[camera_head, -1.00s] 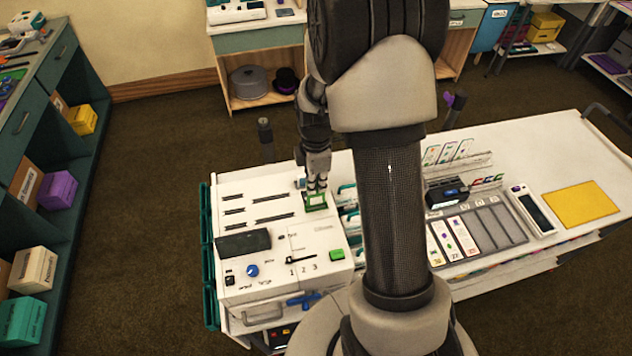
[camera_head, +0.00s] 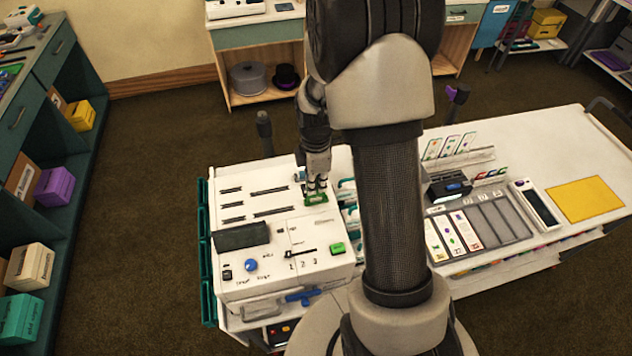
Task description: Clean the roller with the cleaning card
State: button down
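A white machine (camera_head: 262,285) stands at the left end of the white table, with slots on top, a dark display (camera_head: 241,236), a blue knob (camera_head: 251,265) and a green button (camera_head: 338,248). My gripper (camera_head: 316,187) points down at the machine's back right corner, right over a green-framed part (camera_head: 316,199). It is too small to tell whether its fingers are open or shut, or whether they touch that part. I cannot make out the roller or identify the cleaning card. My arm hides the middle of the table.
A teal shelf with boxes (camera_head: 54,187) stands at the left. Open floor lies between shelf and table.

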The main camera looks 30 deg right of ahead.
aim_at(316, 194)
jog(key=shift+f+b, duration=1.75)
jog(key=shift+f, duration=0.6)
jog(key=shift+r, duration=0.15)
jog(key=shift+r+p, duration=2.15)
jog(key=shift+r, duration=0.7)
jog(key=shift+f, duration=0.15)
jog(key=shift+f+b, duration=2.45)
jog(key=shift+f, duration=0.55)
jog(key=shift+s+f, duration=0.15)
jog(key=shift+s, duration=0.05)
